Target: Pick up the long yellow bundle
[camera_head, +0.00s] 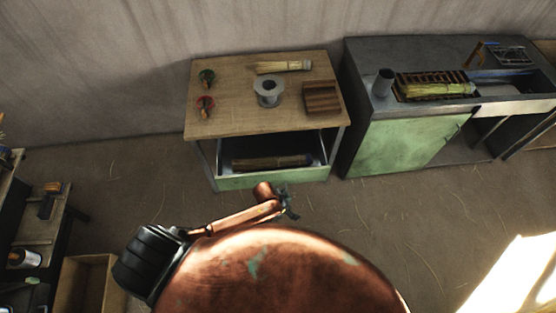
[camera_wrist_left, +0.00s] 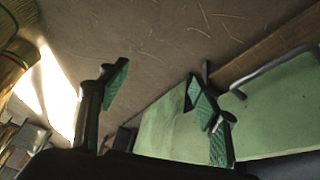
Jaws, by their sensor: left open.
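One pale yellow bundle (camera_head: 285,67) lies flat near the back of the wooden table. Another, longer yellow bundle (camera_head: 437,89) lies on a slatted rack on the dark bench at the right. I cannot tell for sure which is the long one named. My left gripper (camera_head: 287,203) is in front of the table's open drawer, well apart from both bundles. In the left wrist view its two fingers (camera_wrist_left: 157,84) stand apart with nothing between them. My right gripper is not in view.
The table (camera_head: 225,122) also holds a metal spool (camera_head: 268,91), a brown block (camera_head: 321,98) and two small red and green items. A metal cup (camera_head: 384,82) stands on the bench. Floor is clear at right.

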